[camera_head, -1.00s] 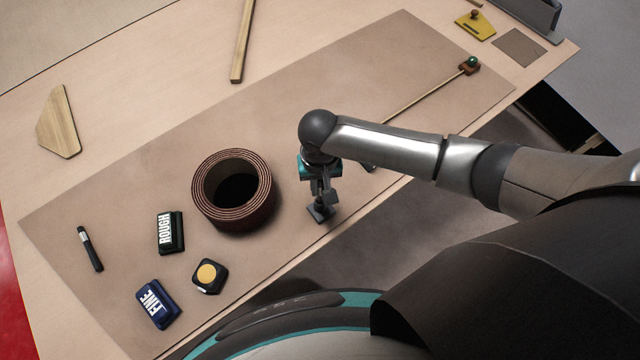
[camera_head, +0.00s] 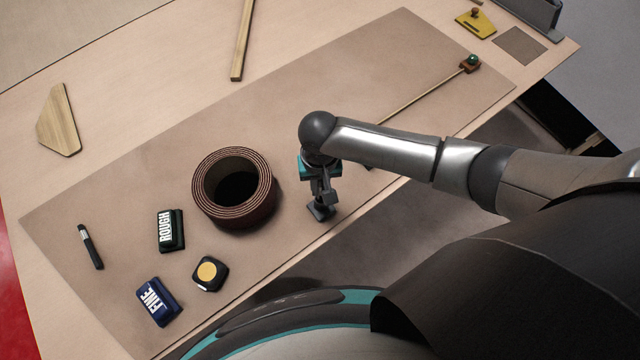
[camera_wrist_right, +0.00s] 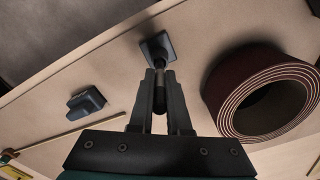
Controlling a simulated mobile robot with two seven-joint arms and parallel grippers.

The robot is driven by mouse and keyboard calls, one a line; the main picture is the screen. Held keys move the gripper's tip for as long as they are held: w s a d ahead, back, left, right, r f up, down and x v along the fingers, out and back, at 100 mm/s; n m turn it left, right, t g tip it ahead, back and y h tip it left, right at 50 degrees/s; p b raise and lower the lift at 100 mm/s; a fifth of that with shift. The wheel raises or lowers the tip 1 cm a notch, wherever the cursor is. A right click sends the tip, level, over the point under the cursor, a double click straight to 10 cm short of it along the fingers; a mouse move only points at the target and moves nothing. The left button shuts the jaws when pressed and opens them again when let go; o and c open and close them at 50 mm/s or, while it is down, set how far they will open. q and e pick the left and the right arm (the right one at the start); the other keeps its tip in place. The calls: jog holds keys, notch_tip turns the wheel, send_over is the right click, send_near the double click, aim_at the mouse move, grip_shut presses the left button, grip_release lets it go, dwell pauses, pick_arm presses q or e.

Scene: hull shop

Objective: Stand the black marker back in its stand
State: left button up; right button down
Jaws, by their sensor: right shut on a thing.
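My right gripper (camera_head: 324,190) points down over the brown mat, right of the sandpaper roll. It is shut on the black marker (camera_wrist_right: 160,92), which shows upright between the fingers in the right wrist view. Just beyond the fingertips is a small dark stand with a square base (camera_wrist_right: 158,47); it also shows in the head view (camera_head: 321,212). The marker's lower end meets or overlaps the stand; I cannot tell whether it is fully seated. The fingers hide much of the marker. My left gripper is not in view.
The sandpaper roll (camera_head: 233,190) stands close left of my right gripper. A dark block (camera_wrist_right: 86,102) lies on the other side. ROUGH (camera_head: 171,231) and FINE (camera_head: 159,302) blocks, a tape measure (camera_head: 209,274) and a black pen-like tool (camera_head: 91,247) lie farther left.

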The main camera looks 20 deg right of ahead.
jog(key=shift+f, duration=0.2)
dwell(0.3)
jog(key=c, duration=0.8)
grip_release()
notch_tip(320, 180, up, 15)
jog(key=p, duration=0.3)
jog(key=shift+r, duration=0.15)
